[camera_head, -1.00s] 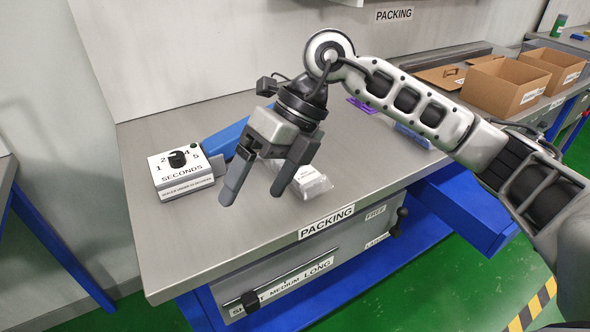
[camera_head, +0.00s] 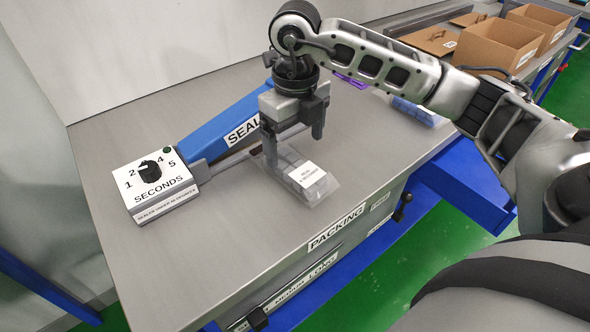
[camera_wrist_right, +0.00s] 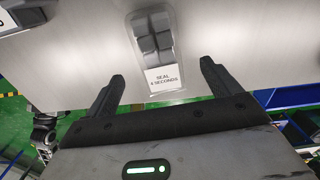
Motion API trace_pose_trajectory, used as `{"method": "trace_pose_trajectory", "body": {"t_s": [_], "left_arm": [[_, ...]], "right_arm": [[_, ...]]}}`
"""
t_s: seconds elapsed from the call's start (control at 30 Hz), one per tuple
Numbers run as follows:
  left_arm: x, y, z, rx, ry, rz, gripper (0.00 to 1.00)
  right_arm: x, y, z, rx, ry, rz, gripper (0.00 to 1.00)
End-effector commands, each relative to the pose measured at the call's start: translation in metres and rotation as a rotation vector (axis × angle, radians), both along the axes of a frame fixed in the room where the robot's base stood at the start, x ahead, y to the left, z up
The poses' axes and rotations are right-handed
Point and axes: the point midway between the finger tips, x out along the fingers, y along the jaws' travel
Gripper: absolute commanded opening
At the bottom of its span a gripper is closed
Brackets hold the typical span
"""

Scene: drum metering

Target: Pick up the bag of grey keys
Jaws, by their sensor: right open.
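The clear bag of grey keys (camera_head: 297,175) lies on the packing table, with a white label that reads about sealing for seconds. In the right wrist view the bag (camera_wrist_right: 155,50) shows dark grey keys inside, and its label reads "SEAL 4 SECONDS". My right gripper (camera_head: 295,148) is open and empty, pointing down over the left end of the bag in the head view. In the right wrist view its two fingers (camera_wrist_right: 160,88) are spread wide, with the bag ahead between and beyond them. I cannot tell whether a finger touches the bag. My left gripper is not in view.
A blue sealer (camera_head: 226,128) lies behind the bag. A white timer box (camera_head: 155,185) with a black knob stands at its left. Cardboard boxes (camera_head: 497,46) stand at the back right. The table's front edge carries a PACKING label (camera_head: 337,228).

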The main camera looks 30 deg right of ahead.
Motion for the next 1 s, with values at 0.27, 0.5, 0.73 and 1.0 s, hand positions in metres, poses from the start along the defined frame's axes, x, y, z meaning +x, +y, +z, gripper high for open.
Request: {"method": "trace_pose_trajectory", "body": {"t_s": [0.27, 0.5, 0.73, 1.0], "left_arm": [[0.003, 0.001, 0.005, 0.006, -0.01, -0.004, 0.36], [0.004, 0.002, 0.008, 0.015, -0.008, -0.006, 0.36], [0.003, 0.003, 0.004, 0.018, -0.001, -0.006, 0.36], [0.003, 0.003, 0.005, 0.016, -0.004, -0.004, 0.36]], "right_arm": [[-0.001, 0.0, -0.022, 0.0, 0.002, -0.001, 0.89], [-0.004, 0.002, -0.057, 0.001, 0.003, 0.0, 0.89], [-0.003, 0.002, -0.067, 0.001, -0.001, 0.0, 0.89], [-0.003, 0.002, -0.067, 0.001, -0.001, 0.001, 0.47]]}}
